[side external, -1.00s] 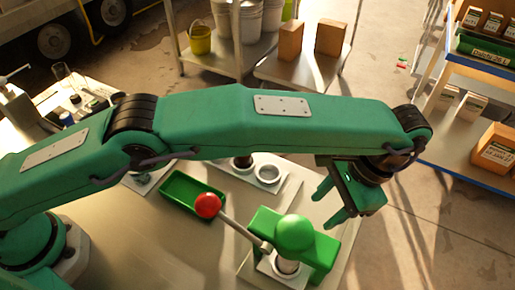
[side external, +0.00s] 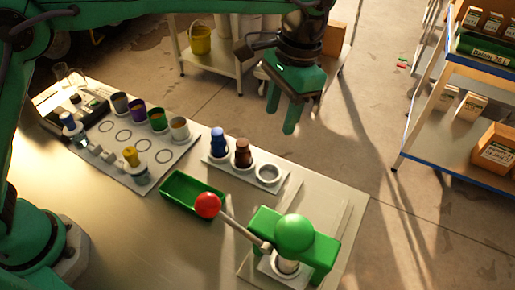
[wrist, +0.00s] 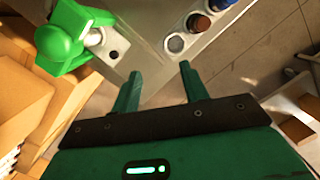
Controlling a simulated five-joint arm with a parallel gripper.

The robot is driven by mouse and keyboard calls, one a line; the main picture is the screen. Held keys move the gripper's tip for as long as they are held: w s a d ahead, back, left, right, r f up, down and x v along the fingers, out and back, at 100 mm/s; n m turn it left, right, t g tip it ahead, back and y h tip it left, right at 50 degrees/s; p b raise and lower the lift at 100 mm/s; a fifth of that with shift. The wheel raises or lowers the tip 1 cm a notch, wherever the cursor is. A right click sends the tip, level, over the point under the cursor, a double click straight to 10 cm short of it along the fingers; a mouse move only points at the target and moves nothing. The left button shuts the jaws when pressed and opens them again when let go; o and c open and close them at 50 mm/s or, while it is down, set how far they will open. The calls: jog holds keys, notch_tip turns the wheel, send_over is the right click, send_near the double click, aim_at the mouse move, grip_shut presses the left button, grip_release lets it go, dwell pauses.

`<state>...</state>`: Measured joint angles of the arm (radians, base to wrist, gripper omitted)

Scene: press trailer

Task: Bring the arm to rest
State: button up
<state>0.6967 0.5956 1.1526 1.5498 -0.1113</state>
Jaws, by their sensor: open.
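My gripper (side external: 283,115) is raised high above the far edge of the workbench in the side view, its fingers pointing down. In the wrist view my gripper (wrist: 160,85) shows two green fingers spread apart with nothing between them. The green press (side external: 295,240) stands at the near right of the bench, and its lever with a red ball (side external: 208,205) slants down to the left. The press also shows at the upper left of the wrist view (wrist: 62,40). My gripper is well apart from all bench objects.
A rack holds a blue bottle (side external: 218,142), a brown bottle (side external: 242,153) and an empty ring (side external: 268,173). A green tray (side external: 178,205) lies beside the lever. A white board (side external: 105,145) carries several cups. A shelf cart (side external: 460,130) stands right; open floor lies between.

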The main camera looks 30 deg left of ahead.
jog(key=s+a+r+n+t+h, duration=0.15)
jog(key=a+r, duration=0.25)
jog(key=a, duration=0.6)
jog(key=s+a+r+n+t, duration=0.2)
jog(key=s+a+r, duration=0.15)
jog(key=a, duration=0.65)
jog(key=s+a+f+n+t, duration=0.3)
jog(key=s+a+f, duration=0.2)
jog(key=s+a, duration=0.7)
jog(key=shift+s+a, duration=0.35)
jog(key=shift+a, duration=0.45)
